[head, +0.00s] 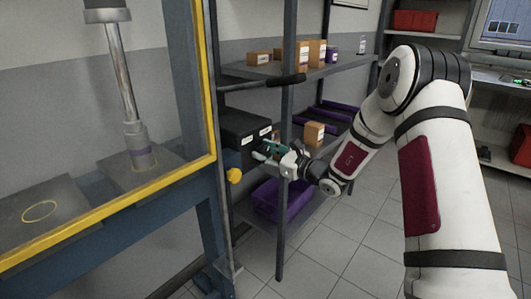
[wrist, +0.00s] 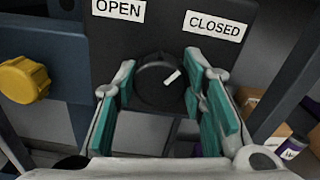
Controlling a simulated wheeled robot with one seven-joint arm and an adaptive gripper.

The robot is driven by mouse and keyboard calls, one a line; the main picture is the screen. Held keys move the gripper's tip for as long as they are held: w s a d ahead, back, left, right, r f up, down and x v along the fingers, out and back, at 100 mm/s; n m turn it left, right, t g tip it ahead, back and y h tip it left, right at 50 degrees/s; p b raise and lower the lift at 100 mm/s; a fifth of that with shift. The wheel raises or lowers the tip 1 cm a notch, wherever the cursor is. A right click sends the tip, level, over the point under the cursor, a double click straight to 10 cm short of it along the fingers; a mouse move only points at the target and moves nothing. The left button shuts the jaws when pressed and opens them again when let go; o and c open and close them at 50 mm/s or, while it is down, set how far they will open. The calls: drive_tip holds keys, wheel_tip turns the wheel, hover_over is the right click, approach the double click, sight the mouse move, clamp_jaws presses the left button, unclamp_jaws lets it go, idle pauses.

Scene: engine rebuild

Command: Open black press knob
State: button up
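The black press knob (wrist: 158,82) is on the front of a black box (head: 242,128) fixed to the side of the press. In the wrist view its white mark points up and to the right, toward the CLOSED label (wrist: 215,26). The OPEN label (wrist: 119,9) is at the upper left. My gripper (wrist: 160,98) is open, with one teal-padded finger on each side of the knob. A gap shows on the left, and the right finger is close; I cannot tell if it touches. In the head view my gripper (head: 267,151) hides the knob.
A yellow knob (wrist: 25,80) sits left of the box, also in the head view (head: 234,175). The yellow-edged blue press frame (head: 208,80) stands at left. Behind are shelves with cardboard boxes (head: 314,133) and a purple bin (head: 270,199). Floor (head: 350,250) at lower right is clear.

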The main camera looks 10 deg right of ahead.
drive_tip(key=shift+c, duration=0.6)
